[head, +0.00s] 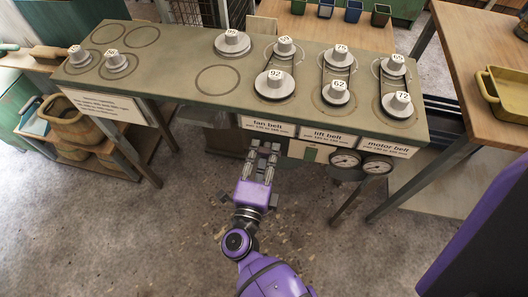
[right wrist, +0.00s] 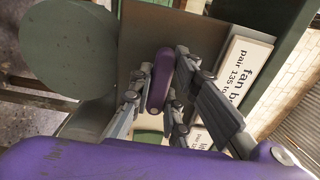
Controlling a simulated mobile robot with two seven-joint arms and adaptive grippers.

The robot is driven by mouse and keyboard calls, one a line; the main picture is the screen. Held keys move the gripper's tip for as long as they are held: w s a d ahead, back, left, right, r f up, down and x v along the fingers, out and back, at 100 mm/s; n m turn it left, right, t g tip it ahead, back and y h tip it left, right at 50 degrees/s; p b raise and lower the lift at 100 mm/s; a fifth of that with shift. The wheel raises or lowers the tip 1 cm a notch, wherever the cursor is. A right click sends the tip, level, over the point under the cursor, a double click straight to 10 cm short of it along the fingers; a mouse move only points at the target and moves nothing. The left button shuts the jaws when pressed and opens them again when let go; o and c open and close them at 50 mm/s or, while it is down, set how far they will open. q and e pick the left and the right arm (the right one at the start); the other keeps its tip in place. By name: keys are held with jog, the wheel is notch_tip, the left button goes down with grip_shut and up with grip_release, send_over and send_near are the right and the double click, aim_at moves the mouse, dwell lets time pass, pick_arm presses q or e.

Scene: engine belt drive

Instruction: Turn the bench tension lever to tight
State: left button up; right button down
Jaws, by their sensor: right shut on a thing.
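The bench (head: 190,75) has belt pulleys on top and labels along its front edge. My right gripper (head: 264,149) is at the bench front, just below the fan belt label (head: 266,125). In the right wrist view, the gripper (right wrist: 158,95) has its fingers on both sides of a purple, rounded bar, the tension lever (right wrist: 160,80), and is shut on it. In the head view the lever is hidden at the fingertips, and I cannot read its setting. My left gripper is not in view.
Two round gauges (head: 346,158) hang under the front edge, right of my right gripper. The lift belt label (head: 326,134) and motor belt label (head: 386,146) are also to the right. A wooden table with a yellow tray (head: 505,95) stands at right. The floor before the bench is clear.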

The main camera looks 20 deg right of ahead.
jog(key=c, duration=1.7)
grip_release()
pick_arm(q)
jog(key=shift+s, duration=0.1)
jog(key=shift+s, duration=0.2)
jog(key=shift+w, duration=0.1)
